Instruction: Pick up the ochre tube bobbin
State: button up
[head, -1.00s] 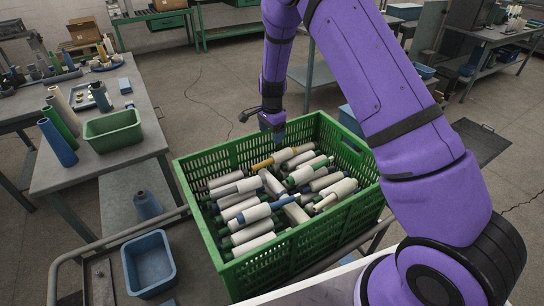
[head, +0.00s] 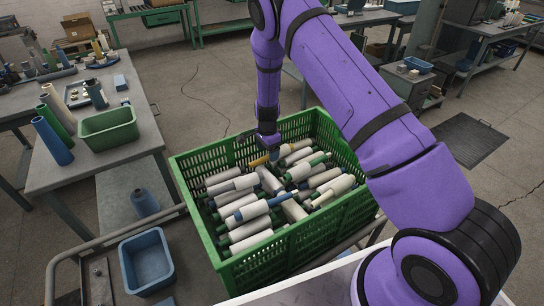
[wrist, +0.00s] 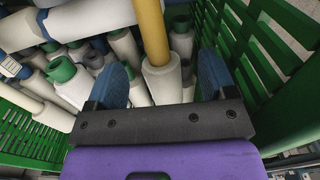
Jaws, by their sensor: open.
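The ochre tube bobbin lies among other bobbins in the green crate (head: 196,235). Its bare ochre end (head: 259,161) shows in the head view near the far side of the crate, partly under my gripper (head: 270,148). In the wrist view its ochre tube (wrist: 152,32) runs down from the top edge into off-white yarn (wrist: 163,82). My gripper (wrist: 163,68) is open, with one blue fingertip on each side of that yarn in the picture. I cannot tell whether the fingers touch it or how far down they reach.
Several white-wound bobbins with green, grey and blue tubes crowd the crate. The crate's green slatted wall (wrist: 262,50) is close to the right finger in the wrist view. A blue bin (head: 148,262) and a grey workbench (head: 95,160) stand to the left.

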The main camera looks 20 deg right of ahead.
jog(key=shift+f, duration=1.6)
jog(key=c, duration=1)
